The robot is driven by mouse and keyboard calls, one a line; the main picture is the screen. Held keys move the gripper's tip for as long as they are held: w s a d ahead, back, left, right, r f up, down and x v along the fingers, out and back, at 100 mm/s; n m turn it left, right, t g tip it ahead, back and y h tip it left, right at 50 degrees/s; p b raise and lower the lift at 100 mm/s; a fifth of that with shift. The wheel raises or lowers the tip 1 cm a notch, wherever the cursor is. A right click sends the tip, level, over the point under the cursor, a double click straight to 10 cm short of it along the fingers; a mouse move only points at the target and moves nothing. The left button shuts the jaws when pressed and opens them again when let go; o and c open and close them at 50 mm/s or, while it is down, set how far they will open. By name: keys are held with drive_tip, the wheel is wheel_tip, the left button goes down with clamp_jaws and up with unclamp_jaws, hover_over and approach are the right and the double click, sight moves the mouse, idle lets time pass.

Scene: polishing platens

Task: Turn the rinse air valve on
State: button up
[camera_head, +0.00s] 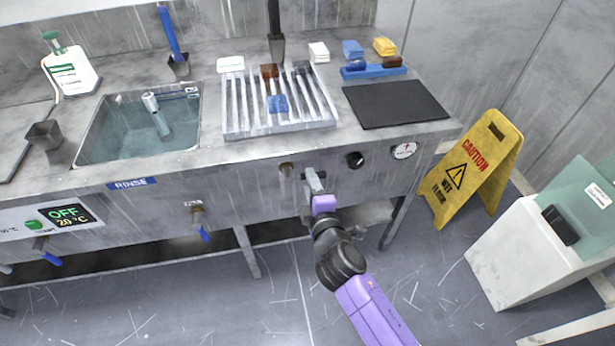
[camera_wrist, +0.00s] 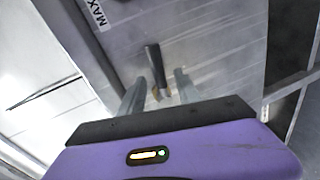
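In the wrist view, a valve with a dark lever handle (camera_wrist: 154,62) and brass at its base stands on the grey metal panel. My gripper (camera_wrist: 158,88) is open, with one finger on each side of the valve's base and a visible gap on both sides. In the head view, my gripper (camera_head: 313,180) is at the front panel of the sink bench, between a brass fitting (camera_head: 286,170) and a black knob (camera_head: 355,160). The lever is hidden behind the gripper there. No label naming this valve is readable.
A pressure gauge (camera_head: 404,151) is right of the knob. A yellow caution sign (camera_head: 470,165) stands at the right. Floor in front is clear.

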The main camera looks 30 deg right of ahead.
drive_tip(key=shift+v, duration=2.15)
drive_tip(key=s+a+r+m+t+y, duration=0.2)
drive_tip(key=s+a+r+m+y, duration=0.25)
drive_tip(key=s, duration=0.35)
drive_tip(key=s+r+m+g+p, duration=0.1)
drive_tip(key=s+r+m, duration=0.3)
drive_tip(key=s, duration=1)
drive_tip(key=s+r+m+g+p, duration=0.1)
drive_tip(key=s+r+m, duration=0.3)
drive_tip(key=s, duration=1)
drive_tip(key=shift+s+d+m+p, duration=0.25)
drive_tip(key=shift+d+m+p, duration=0.2)
drive_tip(key=shift+m, duration=0.1)
